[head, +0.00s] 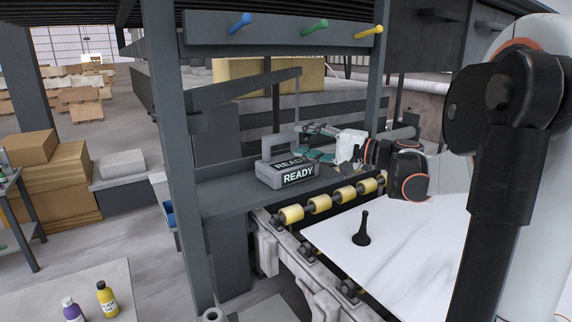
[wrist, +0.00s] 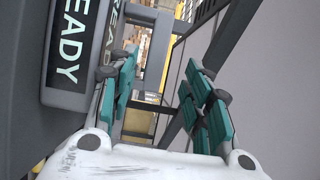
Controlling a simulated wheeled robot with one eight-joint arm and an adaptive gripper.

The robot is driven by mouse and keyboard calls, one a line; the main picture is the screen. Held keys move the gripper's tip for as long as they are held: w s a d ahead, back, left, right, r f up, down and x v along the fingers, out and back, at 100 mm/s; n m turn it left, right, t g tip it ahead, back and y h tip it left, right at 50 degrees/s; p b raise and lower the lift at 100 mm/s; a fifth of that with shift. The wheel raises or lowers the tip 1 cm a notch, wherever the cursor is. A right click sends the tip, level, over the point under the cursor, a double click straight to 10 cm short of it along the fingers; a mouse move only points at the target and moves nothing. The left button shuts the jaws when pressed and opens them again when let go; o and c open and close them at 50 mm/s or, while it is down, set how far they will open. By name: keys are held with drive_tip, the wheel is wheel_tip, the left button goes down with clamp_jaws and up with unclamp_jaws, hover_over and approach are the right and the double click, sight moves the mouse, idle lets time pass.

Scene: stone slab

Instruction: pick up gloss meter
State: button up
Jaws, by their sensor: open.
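The gloss meter is a grey box-shaped device (head: 268,180) with a loop handle (head: 275,141) and dark screens reading READY. It stands on the grey shelf of the frame, beside the rollers. In the wrist view the gloss meter (wrist: 52,88) fills the left side, turned sideways, with its screens showing. My gripper (head: 314,146) is just right of the device in the head view. In the wrist view my gripper (wrist: 160,72) has its teal-padded fingers apart. A grey bar, seemingly the handle, shows between them. I cannot tell whether either finger touches it.
A white slab (head: 415,245) lies right of the yellow rollers (head: 318,204), with a black peg-like object (head: 362,232) on it. A frame post (head: 173,120) and a beam with coloured pegs (head: 315,28) stand close by. Purple and yellow bottles (head: 107,298) are at lower left.

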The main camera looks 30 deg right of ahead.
sight(285, 139)
drive_tip(key=shift+x, duration=1.2)
drive_tip(key=shift+f+p+x, duration=0.15)
drive_tip(key=shift+p+x, duration=0.25)
drive_tip(key=shift+x, duration=1.1)
drive_tip(key=shift+f+p+x, duration=0.2)
drive_tip(key=shift+p+x, duration=0.15)
drive_tip(key=shift+x, duration=1.1)
drive_tip(key=shift+s+a, duration=0.15)
drive_tip(key=shift+s, duration=0.05)
drive_tip(key=shift+c, duration=0.2)
clamp_jaws()
